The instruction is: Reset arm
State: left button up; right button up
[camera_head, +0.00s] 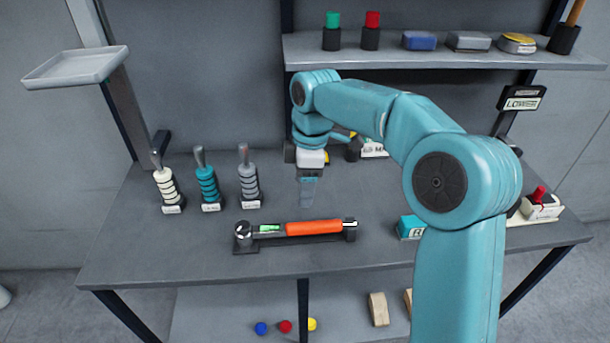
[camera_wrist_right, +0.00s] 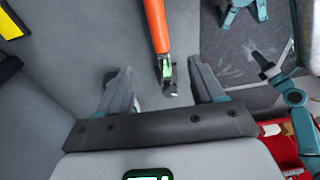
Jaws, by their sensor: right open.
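My right arm reaches over the table from the right in the head view. Its right gripper (camera_head: 308,192) points down, above and behind a tool with an orange handle (camera_head: 314,227). The tool lies on a dark base on the table and has a small green window at its left end. In the right wrist view my right gripper (camera_wrist_right: 163,88) is open and empty. The orange handle (camera_wrist_right: 155,24) lies beyond the gap between the fingers, apart from them. I cannot make out my left gripper.
The grey table (camera_head: 200,250) holds three ringed levers at the left, white, teal (camera_head: 207,184) and grey. A teal box (camera_head: 410,228) and a white box with a red switch (camera_head: 541,205) are at the right. A shelf (camera_head: 440,55) with several items runs behind.

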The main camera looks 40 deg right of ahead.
jog(key=shift+d+r, duration=0.1)
jog(key=shift+r, duration=0.85)
jog(key=shift+s, duration=0.1)
